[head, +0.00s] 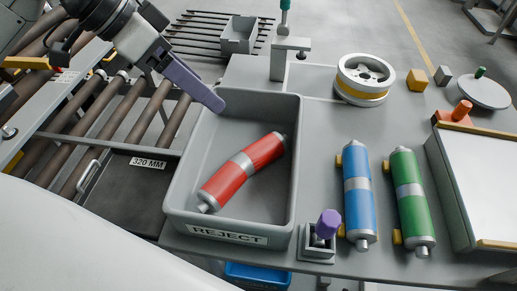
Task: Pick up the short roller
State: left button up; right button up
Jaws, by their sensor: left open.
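A red roller with a grey middle band (241,164) lies diagonally inside the grey REJECT bin (174,198). A blue roller (357,209) and a green roller (412,212) lie side by side on the table to the right, on small yellow supports. All three look similar in length, so I cannot tell which is the short one. My left gripper (214,102), with purple fingers, is open and empty. Its fingertips are at the bin's far left rim, apart from the red roller. My right gripper is not in view.
A conveyor of brown rollers (97,112) lies left, beside a dark tray labelled 320 MM (122,190). A small fixture with a purple knob (328,223) stands between the bin and blue roller. A white wheel (365,75) and white-topped box (487,180) stand right.

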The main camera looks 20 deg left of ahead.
aim_at(418, 236)
jog(key=k, duration=1)
